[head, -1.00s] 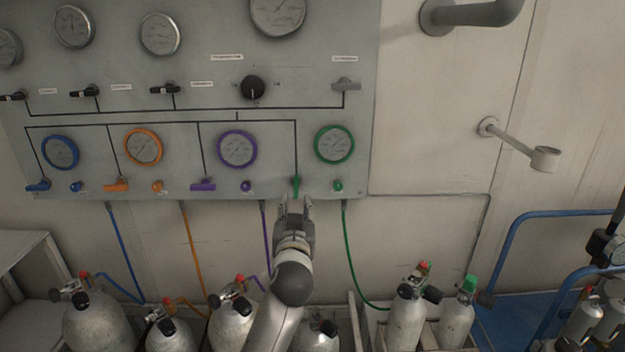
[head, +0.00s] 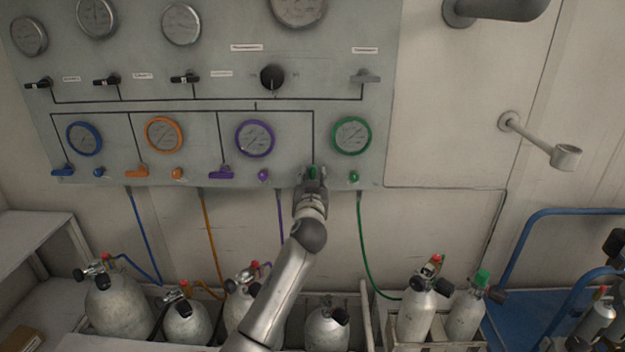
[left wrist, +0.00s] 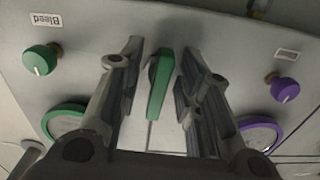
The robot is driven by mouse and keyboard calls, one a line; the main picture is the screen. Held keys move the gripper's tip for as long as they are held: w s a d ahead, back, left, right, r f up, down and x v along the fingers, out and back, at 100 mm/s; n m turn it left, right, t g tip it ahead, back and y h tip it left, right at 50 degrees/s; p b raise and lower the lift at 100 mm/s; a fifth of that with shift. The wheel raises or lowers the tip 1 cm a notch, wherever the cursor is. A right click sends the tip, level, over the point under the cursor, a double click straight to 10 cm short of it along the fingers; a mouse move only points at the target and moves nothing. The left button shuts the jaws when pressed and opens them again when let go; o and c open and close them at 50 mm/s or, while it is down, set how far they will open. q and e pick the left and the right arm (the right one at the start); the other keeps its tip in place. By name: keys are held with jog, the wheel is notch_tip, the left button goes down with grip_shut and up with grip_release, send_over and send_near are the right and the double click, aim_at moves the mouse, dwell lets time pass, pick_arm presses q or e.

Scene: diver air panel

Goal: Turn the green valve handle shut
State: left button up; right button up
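The green valve handle (left wrist: 159,84) stands between the two fingers of my left gripper (left wrist: 160,80) in the left wrist view, with a gap on each side. In the head view my left gripper (head: 313,178) is at the lower edge of the panel and covers most of the green handle (head: 313,170). The handle lies along the vertical line on the panel, while the blue, orange and purple handles lie crosswise. My left gripper is open around the handle. My right gripper is not in view.
The green bleed knob (left wrist: 41,60) and the purple knob (left wrist: 285,89) flank my gripper. The green-rimmed gauge (head: 351,136) is above right. A green hose (head: 362,240) hangs below the panel, with gas cylinders (head: 417,310) beneath. The wall right of the panel is mostly clear.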

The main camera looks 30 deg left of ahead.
pick_arm(q)
jog(key=shift+c, duration=0.3)
grip_shut()
jog(key=shift+m, duration=0.3)
jog(key=m+p, duration=0.1)
jog(key=m, duration=0.2)
jog(key=shift+s+a+r+m, duration=0.1)
jog(key=shift+m, duration=0.2)
jog(key=m+p, duration=0.2)
jog(key=m, duration=0.2)
jog(key=shift+a+m, duration=0.1)
jog(key=shift+m, duration=0.2)
jog(key=m+p, duration=0.1)
jog(key=m, duration=0.1)
jog(key=m+p, duration=0.1)
jog(key=m, duration=0.1)
jog(key=shift+s+r+m, duration=0.1)
jog(key=shift+r+m, duration=0.1)
jog(key=shift+m, duration=0.1)
jog(key=shift+m+p, duration=0.95)
jog(key=shift+m, duration=0.95)
